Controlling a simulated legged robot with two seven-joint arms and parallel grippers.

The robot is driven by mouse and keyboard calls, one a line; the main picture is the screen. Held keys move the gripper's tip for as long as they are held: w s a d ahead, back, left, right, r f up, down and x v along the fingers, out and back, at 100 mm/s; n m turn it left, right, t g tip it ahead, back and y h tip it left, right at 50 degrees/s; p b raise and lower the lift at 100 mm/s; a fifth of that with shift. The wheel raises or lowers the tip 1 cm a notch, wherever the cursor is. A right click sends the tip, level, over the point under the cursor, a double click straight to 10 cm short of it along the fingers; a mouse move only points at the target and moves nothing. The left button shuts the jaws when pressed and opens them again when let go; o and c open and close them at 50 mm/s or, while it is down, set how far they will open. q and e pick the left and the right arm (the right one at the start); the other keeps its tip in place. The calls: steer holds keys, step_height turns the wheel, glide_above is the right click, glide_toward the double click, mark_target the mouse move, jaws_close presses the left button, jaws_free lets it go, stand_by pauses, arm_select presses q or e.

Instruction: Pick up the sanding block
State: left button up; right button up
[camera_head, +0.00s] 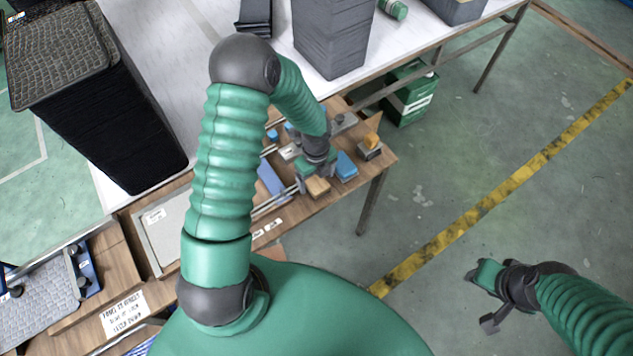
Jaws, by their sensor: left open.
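My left gripper (314,178) is open, pointing down just above the wooden table (375,165). A small tan block (318,187), which looks like the sanding block, lies right at its fingers. I cannot tell whether the fingers touch it. A blue block (346,167) lies just to the right of the gripper. A grey block with an orange-yellow top (371,142) sits near the table's right corner. My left arm hides part of the table. My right gripper (480,299) is open and empty over the green floor, at lower right.
Silver rails (272,204) and a blue-violet piece (271,181) lie left of the gripper. Tall dark stacks (335,40) stand on the white table behind. The floor at right is clear, with a yellow-black stripe (500,190).

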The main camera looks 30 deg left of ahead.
mark_target(315, 180)
arm_select(q)
steer(key=shift+f, duration=0.65)
steer(key=shift+a+f, duration=0.2)
steer(key=shift+a, duration=0.25)
steer(key=shift+c, duration=0.3)
steer(key=shift+d+r, duration=0.1)
steer(key=shift+d, duration=0.2)
steer(key=c, duration=1.2)
steer(key=shift+a, duration=0.1)
steer(key=shift+c, duration=1.2)
step_height(315, 180, up, 10)
steer(key=shift+r+p, duration=0.1)
steer(key=shift+p, duration=0.25)
